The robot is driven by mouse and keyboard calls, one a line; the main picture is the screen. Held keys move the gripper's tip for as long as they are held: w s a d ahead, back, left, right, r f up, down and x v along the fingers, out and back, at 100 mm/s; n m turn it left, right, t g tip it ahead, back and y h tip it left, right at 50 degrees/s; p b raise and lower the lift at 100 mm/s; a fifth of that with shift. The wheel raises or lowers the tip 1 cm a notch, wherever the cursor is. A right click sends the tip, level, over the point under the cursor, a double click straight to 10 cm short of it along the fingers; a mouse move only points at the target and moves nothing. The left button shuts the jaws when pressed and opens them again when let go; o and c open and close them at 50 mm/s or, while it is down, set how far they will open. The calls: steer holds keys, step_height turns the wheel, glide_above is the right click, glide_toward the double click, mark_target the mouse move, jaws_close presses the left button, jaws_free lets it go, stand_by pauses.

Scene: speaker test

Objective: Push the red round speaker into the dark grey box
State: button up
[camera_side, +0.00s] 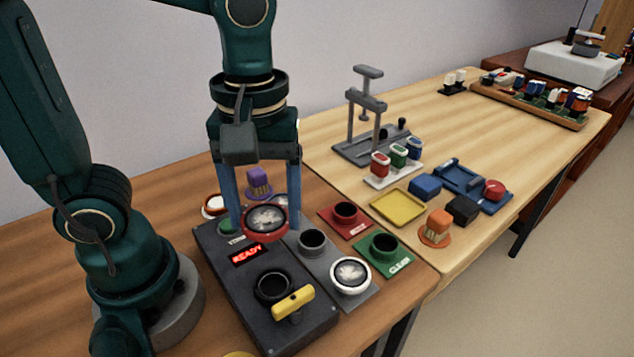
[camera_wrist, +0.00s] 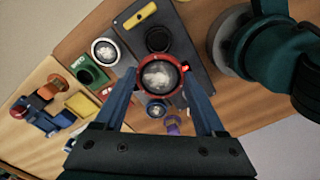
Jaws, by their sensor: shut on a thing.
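The red round speaker (camera_side: 262,237) has a red rim and a pale, mottled cone. My gripper (camera_side: 265,222) is shut on it, with one blue finger on each side. The speaker is above the far part of the dark grey box (camera_side: 240,291), apparently raised off it. The box has a lit READY display (camera_side: 247,254), a dark round socket (camera_side: 273,287) and a yellow lever (camera_side: 293,303) at its near end. In the wrist view the red speaker (camera_wrist: 158,77) sits between the fingertips, and the box's socket (camera_wrist: 158,39) shows open and empty beyond it.
Beside the box, a grey plate carries an empty cup (camera_side: 312,241) and a white-rimmed speaker (camera_side: 350,275). Red (camera_side: 345,213) and green (camera_side: 384,248) holders stand to the right. A purple knob (camera_side: 258,182) and another round piece (camera_side: 214,205) are behind. A grey press stand (camera_side: 370,130) stands farther back.

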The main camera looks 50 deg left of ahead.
steer(key=shift+s+d+r+m, duration=0.15)
steer(key=shift+s+d+m, duration=0.4)
steer(key=shift+d, duration=0.25)
steer(key=shift+d+f, duration=0.15)
steer(key=shift+f, duration=0.05)
glide_above(275, 293)
steer(key=shift+f, duration=3.25)
steer(key=shift+f, duration=1.25)
steer(key=o, duration=1.2)
steer(key=shift+o, duration=0.2)
steer(key=shift+r, duration=3.75)
